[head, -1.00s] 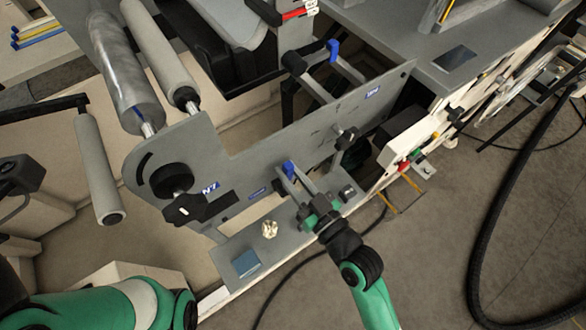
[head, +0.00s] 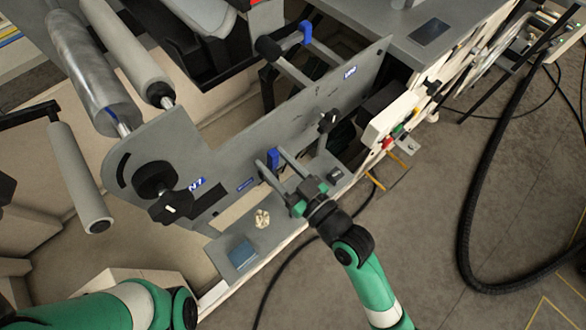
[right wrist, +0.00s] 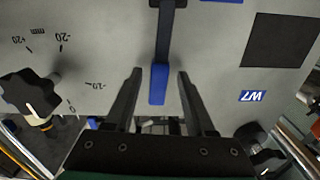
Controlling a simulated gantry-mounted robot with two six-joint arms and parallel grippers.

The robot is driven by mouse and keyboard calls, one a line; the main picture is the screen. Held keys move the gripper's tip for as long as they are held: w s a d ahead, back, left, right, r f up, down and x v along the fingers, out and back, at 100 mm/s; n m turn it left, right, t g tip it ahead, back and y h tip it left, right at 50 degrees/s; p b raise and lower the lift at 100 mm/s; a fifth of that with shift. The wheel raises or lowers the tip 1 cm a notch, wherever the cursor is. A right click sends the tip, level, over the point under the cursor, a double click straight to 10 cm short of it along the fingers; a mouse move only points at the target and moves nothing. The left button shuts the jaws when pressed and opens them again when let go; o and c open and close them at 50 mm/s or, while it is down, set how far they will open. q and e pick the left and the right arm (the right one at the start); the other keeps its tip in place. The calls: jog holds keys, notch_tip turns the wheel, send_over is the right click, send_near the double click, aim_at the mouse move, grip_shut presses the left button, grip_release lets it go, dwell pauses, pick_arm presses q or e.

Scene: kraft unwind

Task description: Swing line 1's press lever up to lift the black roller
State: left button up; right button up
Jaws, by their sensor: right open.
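A press lever with a blue handle (head: 273,158) stands at the grey side plate (head: 235,165) in the head view. The blue handle (right wrist: 159,84) hangs from a dark lever arm in the right wrist view. My right gripper (right wrist: 160,74) is open, with one finger on each side of the handle and visible gaps between. In the head view my right gripper (head: 272,162) reaches in from the lower right. A second blue-handled lever (head: 305,32) and a black roller (head: 268,48) show farther back. I cannot tell a black roller at the nearer lever. My left gripper is out of view.
A black star knob (head: 171,207) and grey rollers (head: 92,72) are on the left of the plate. Another black knob (head: 328,121) stands right of the lever. A blue block (head: 242,255) lies on the grey ledge.

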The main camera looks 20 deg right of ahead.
jog(key=v, duration=1.1)
jog(key=shift+s+p, duration=0.25)
jog(key=shift+p, duration=0.15)
jog(key=shift+d+r, duration=0.1)
jog(key=shift+d, duration=0.05)
